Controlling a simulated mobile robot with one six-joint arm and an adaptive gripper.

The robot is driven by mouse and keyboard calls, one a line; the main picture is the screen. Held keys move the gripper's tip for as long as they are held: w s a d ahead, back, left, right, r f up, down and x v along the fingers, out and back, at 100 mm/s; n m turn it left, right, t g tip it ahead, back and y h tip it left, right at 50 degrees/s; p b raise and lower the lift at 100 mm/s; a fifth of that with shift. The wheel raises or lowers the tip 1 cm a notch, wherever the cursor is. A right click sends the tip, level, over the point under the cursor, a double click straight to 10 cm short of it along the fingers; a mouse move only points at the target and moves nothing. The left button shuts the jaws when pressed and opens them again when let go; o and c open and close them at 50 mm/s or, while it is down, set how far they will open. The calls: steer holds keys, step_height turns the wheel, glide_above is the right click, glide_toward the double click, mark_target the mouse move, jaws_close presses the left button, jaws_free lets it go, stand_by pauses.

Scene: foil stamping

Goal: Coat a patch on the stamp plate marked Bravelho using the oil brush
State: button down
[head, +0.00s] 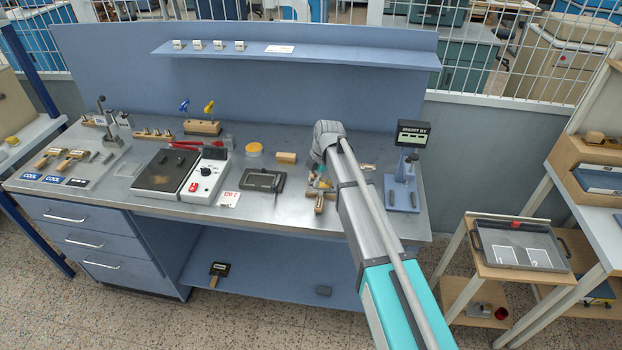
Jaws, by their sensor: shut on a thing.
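My gripper (318,182) is over the right half of the bench, low above the worktop and partly hidden by my own arm. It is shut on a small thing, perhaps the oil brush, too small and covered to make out. A small wooden piece (320,206) lies just below it; I cannot tell if they touch. A dark plate with a raised frame (262,181) lies left of my gripper. A dark brown plate (163,173) is on the heater at centre left. I cannot read the name Bravelho on any plate.
A yellow round tin (254,149) and a wooden block (286,157) sit behind the dark plate. A blue stand with a display (403,185) is close right of my arm. A shelf (300,54) runs above the bench.

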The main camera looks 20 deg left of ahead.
steer(key=shift+w+d, duration=0.2)
steer(key=shift+d, duration=1.1)
steer(key=shift+r, duration=0.1)
steer(key=a+p+v, duration=0.1)
steer(key=p+v, duration=0.5)
steer(key=shift+a, duration=0.15)
steer(key=p+v, duration=0.3)
steer(key=shift+s+a, duration=0.1)
steer(key=shift+a, duration=0.25)
stand_by(0.8)
